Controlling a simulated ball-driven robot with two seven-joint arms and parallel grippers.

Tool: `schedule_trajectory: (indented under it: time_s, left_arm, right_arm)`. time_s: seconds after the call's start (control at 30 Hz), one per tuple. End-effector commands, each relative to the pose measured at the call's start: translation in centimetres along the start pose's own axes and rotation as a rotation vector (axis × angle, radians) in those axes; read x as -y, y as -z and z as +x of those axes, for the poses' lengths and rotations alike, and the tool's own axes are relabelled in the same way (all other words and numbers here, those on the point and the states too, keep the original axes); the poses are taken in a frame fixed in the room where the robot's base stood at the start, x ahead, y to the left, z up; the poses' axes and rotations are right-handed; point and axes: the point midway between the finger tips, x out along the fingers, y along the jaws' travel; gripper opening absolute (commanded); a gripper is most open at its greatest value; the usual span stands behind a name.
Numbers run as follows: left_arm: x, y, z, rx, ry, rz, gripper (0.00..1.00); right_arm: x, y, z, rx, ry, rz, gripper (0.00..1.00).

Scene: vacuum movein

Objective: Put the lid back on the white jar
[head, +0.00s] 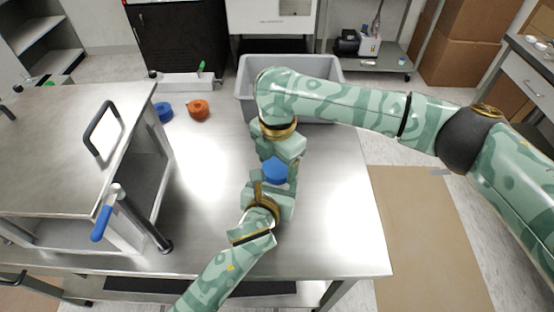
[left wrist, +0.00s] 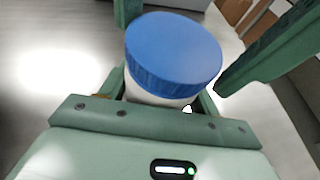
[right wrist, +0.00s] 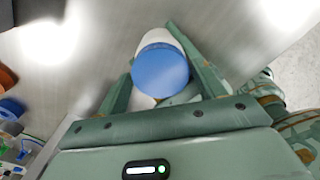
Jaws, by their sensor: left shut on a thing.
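The white jar (left wrist: 155,97) is upright between the fingers of my left gripper (left wrist: 158,95), which is shut on it. The blue lid (left wrist: 175,52) is over the jar's mouth; I cannot tell whether it is fully seated. The lid also shows in the head view (head: 275,170) and the right wrist view (right wrist: 160,70), with part of the white jar beyond it there. My right gripper (right wrist: 150,45) comes from above, one finger on each side of the lid. Whether its fingers touch the lid is unclear. The jar is mostly hidden in the head view.
A blue ring-shaped thing (head: 164,112) and an orange one (head: 199,109) lie at the back left of the steel table (head: 335,220). A grey bin (head: 320,70) is behind. A raised steel top (head: 60,140) with a handle stands left. The table's right side is clear.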

Motion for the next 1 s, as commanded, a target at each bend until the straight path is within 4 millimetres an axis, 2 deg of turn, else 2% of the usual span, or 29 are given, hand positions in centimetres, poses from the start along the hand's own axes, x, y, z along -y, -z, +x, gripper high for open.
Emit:
schedule_trajectory:
  time_s: [0.03,0.1,0.13,0.3,0.53,0.77,0.8,0.87,1.0]
  left_arm:
    - [0.01,0.06,0.00,-0.001,0.000,0.000,0.00]
    - [0.01,0.06,0.00,-0.001,0.000,0.000,0.00]
    - [0.01,0.06,0.00,-0.001,0.000,0.000,0.00]
    - [0.01,0.06,0.00,-0.001,0.000,0.000,0.00]
    - [0.02,0.06,0.00,-0.001,0.000,0.001,0.00]
    - [0.03,0.07,-0.01,-0.001,0.001,0.001,0.00]
    - [0.04,0.07,-0.01,-0.001,0.001,0.001,0.00]
    - [0.04,0.07,-0.01,-0.001,0.001,0.001,0.00]
    - [-0.02,0.06,0.01,-0.001,-0.001,0.001,0.00]
  right_arm:
    - [0.00,0.00,-0.01,0.000,0.000,0.000,0.54]
    - [-0.01,-0.01,-0.02,0.000,0.000,0.000,0.34]
    - [-0.01,-0.01,-0.02,0.000,0.000,0.000,0.33]
    - [-0.01,-0.02,-0.03,0.001,0.000,0.013,0.33]
    - [-0.03,-0.06,-0.05,0.001,-0.001,0.274,0.32]
    - [-0.03,-0.05,-0.05,0.001,-0.002,0.285,0.32]
    - [-0.03,-0.05,-0.05,0.001,-0.001,0.285,0.65]
    - [-0.03,-0.05,-0.05,0.001,-0.001,0.284,0.81]
    - [0.00,0.00,-0.03,0.000,0.000,0.283,0.81]
